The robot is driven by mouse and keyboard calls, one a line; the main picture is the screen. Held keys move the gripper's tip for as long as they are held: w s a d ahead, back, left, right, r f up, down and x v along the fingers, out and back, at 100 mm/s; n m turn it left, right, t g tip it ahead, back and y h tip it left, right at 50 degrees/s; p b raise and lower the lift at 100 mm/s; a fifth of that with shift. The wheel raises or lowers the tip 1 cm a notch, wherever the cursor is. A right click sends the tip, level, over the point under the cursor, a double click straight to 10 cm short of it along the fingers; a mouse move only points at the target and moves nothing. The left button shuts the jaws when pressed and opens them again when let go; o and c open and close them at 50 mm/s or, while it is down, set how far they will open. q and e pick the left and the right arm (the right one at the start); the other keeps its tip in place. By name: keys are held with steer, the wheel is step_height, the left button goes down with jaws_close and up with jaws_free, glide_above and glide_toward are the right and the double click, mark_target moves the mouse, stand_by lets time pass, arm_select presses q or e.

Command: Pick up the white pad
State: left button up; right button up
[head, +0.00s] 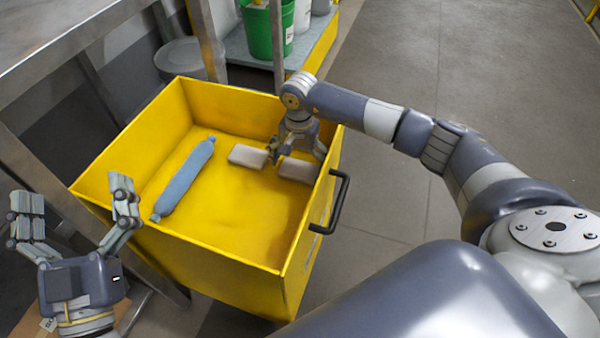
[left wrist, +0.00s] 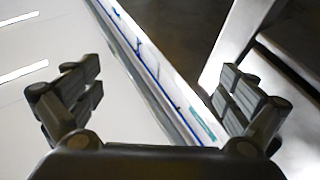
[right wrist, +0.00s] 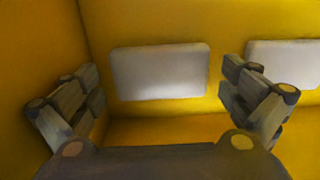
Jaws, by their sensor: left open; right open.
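Two whitish pads lie inside the yellow bin in the head view, one left pad (head: 248,156) and one right pad (head: 298,170) near the right wall. My right gripper (head: 295,150) reaches down into the bin, open, close over the pads. In the right wrist view one pad (right wrist: 160,72) appears between the open fingers, and another pad (right wrist: 285,62) is partly cut off at the right edge. I cannot tell whether the fingers touch a pad. My left gripper (head: 72,200) is open and empty, outside the bin at its left front.
The yellow bin (head: 235,285) has high walls and a black handle (head: 339,202) on its right side. A blue cylindrical item (head: 184,180) lies at the bin's left. A metal table (head: 60,35) stands at the left. A green bucket (head: 262,35) stands behind. The floor at right is clear.

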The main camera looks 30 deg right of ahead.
steer(key=shift+f+b, duration=0.35)
steer(key=shift+f, duration=0.35)
arm_select(q)
steer(key=shift+s+a+r+t+h, duration=0.1)
steer(key=shift+s+r+t+h, duration=0.05)
steer(key=shift+s+r+t, duration=0.4)
steer(key=shift+s+d+r+t+h, duration=0.1)
steer(key=shift+s+r+t, duration=0.25)
steer(key=shift+r, duration=0.4)
steer(key=shift+s+a+r+t+h, duration=0.1)
steer(key=shift+s+r+t+h, duration=0.05)
steer(key=shift+s+r+t, duration=0.4)
arm_select(e)
steer(key=c, duration=0.6)
arm_select(q)
steer(key=shift+w+r, duration=0.1)
steer(key=shift+w, duration=0.05)
arm_select(e)
steer(key=shift+o, duration=0.2)
